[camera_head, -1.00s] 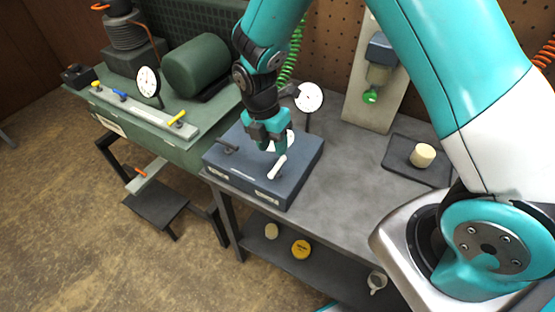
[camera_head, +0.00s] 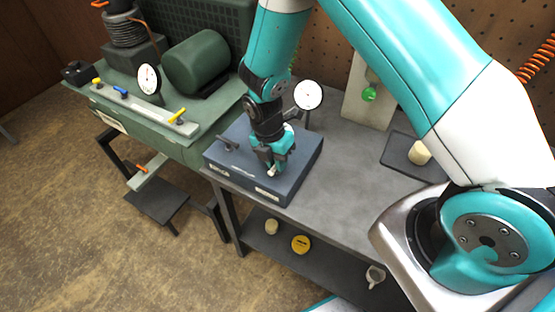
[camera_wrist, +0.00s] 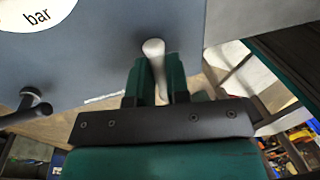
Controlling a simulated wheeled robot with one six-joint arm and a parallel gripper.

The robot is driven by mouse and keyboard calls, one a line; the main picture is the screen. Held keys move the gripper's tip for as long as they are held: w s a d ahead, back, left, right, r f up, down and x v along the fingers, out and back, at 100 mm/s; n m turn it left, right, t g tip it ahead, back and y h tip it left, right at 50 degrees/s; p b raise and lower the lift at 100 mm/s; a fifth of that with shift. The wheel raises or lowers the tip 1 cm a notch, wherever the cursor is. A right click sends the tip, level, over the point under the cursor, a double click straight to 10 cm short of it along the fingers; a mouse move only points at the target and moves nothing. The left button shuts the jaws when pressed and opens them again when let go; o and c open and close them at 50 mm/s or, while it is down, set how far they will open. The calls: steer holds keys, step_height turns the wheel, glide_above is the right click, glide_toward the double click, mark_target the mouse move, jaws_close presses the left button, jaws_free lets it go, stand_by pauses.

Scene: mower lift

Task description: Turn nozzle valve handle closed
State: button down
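A blue-grey control box (camera_head: 225,163) stands on the grey bench and has two lever handles on top. The pale handle (camera_wrist: 153,48) is mostly hidden by my gripper in the head view, where only its whitish tip (camera_head: 271,171) shows. The dark handle (camera_head: 228,143) is to its left and also shows in the wrist view (camera_wrist: 36,101). The box labels are too small to read. My gripper (camera_wrist: 156,75) is down at the box with one finger on each side of the pale handle. I cannot tell whether the fingers press on it.
A white dial gauge (camera_head: 308,95) rises behind the box, close to my wrist. A tray (camera_head: 394,158) with a cream cylinder (camera_head: 419,153) is to the right. A green machine (camera_head: 165,140) adjoins at left. The bench (camera_head: 338,190) right of the box is clear.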

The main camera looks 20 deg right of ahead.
steer(key=shift+m, duration=0.3)
steer(key=m+b, duration=0.1)
steer(key=m, duration=0.2)
steer(key=shift+d+m+y, duration=0.1)
steer(key=shift+m+y, duration=0.2)
steer(key=m+b, duration=0.1)
steer(key=m, duration=0.3)
steer(key=shift+y, duration=0.4)
steer(key=m+y, duration=0.1)
steer(key=m, duration=0.4)
steer(key=shift+s+b, duration=0.15)
steer(key=shift+b, duration=0.2)
steer(key=m, duration=0.4)
steer(key=shift+m+t+y+b, duration=0.3)
steer(key=shift+b, duration=0.05)
steer(key=c, duration=1.1)
jaws_free()
steer(key=shift+r, duration=0.1)
